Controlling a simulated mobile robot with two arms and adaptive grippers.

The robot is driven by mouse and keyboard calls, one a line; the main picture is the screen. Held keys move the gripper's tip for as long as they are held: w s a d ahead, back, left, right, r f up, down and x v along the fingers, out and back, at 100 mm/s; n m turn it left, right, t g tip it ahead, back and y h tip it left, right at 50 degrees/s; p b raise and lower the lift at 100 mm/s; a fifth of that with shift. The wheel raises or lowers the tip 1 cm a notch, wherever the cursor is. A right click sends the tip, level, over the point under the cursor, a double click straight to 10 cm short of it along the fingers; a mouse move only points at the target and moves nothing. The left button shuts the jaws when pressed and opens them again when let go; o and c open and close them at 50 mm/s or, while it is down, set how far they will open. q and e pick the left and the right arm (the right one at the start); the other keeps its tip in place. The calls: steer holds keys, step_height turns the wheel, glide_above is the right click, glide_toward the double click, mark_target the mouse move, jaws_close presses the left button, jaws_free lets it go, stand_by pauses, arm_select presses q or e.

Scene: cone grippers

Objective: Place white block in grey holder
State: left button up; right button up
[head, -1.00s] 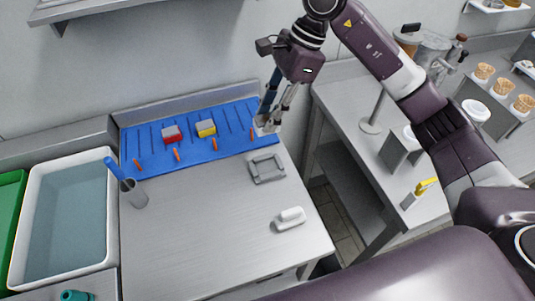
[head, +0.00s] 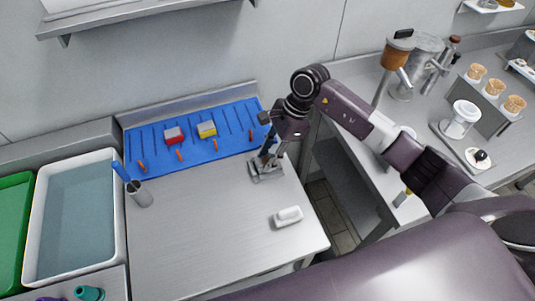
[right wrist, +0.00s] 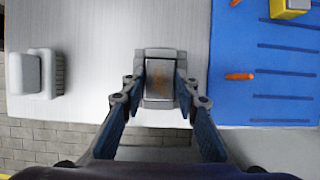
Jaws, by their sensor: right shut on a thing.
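My right gripper (head: 265,163) is low over the grey holder (head: 267,180) on the metal table and hides part of it. The grey rim of the holder (right wrist: 160,104) shows just past the block. The block appears to be at or inside the holder, but I cannot tell whether it touches the bottom. My left gripper is not in view.
A red block (head: 174,134) and a yellow block (head: 207,129) sit on the blue mat (head: 150,165) behind. A white object (head: 288,216) lies near the table's right edge. A grey cup (head: 140,194) and a water-filled basin (head: 75,225) are at left. The table's middle is clear.

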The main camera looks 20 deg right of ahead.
steer(key=shift+f, duration=0.1)
steer(key=o, duration=1.2)
steer(key=shift+r, duration=0.2)
steer(key=shift+w+d+r, duration=0.1)
steer(key=shift+d+r, duration=0.05)
steer(key=shift+r, duration=0.1)
steer(key=b+v, duration=0.3)
steer(key=v, duration=0.8)
steer(key=shift+r, duration=0.2)
